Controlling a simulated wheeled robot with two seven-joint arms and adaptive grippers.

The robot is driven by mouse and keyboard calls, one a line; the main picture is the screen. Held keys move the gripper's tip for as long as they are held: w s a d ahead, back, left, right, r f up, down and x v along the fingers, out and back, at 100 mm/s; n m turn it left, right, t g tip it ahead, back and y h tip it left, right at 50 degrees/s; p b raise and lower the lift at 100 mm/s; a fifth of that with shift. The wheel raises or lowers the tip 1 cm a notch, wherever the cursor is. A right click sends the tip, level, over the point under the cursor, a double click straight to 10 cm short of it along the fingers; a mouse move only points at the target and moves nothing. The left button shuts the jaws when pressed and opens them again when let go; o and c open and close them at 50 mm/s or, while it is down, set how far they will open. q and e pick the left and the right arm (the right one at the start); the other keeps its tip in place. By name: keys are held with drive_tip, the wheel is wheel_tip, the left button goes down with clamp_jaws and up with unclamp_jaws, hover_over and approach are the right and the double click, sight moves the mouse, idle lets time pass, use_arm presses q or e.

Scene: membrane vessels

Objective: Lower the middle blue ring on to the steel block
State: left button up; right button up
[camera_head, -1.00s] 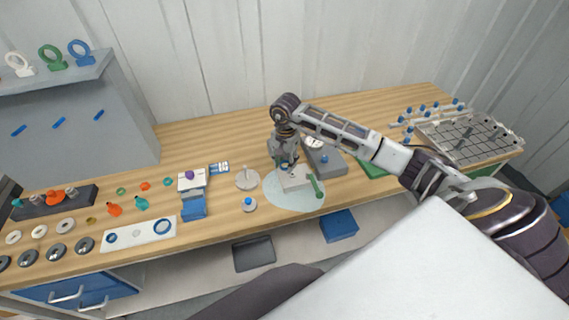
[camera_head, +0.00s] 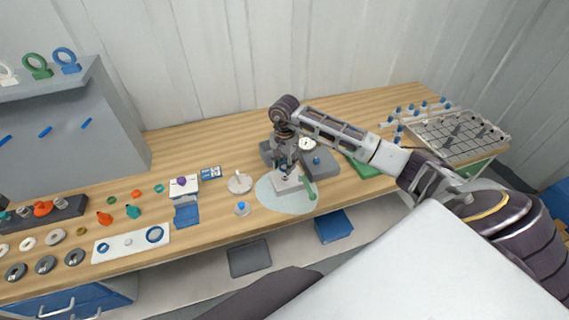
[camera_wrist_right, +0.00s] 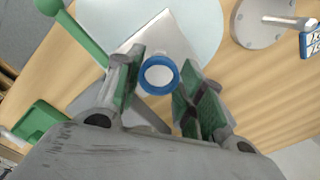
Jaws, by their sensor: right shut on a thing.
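My right gripper (camera_head: 286,172) is shut on a blue ring with a pale middle, over the steel block (camera_head: 290,187). In the right wrist view, the blue ring (camera_wrist_right: 145,82) sits between the two fingers (camera_wrist_right: 157,88), in front of the pale grey block (camera_wrist_right: 152,32). I cannot tell whether the ring touches the block. The block lies on a light blue round mat (camera_head: 271,200), with a green handle (camera_head: 308,188) at its right side. My left gripper is not in view.
A white plate (camera_head: 118,252) with a small and a larger blue ring lies at the left. A round disc with a post (camera_head: 239,184) and a blue-topped piece (camera_head: 241,209) stand left of the mat. A grey box (camera_head: 322,166) stands behind right.

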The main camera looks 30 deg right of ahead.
sight(284, 177)
drive_tip(key=shift+f, duration=0.25)
drive_tip(key=shift+f+b, duration=0.75)
drive_tip(key=shift+f, duration=0.95)
drive_tip(key=shift+f+b, duration=0.75)
drive_tip(key=shift+f, duration=0.1)
drive_tip(key=o, duration=0.8)
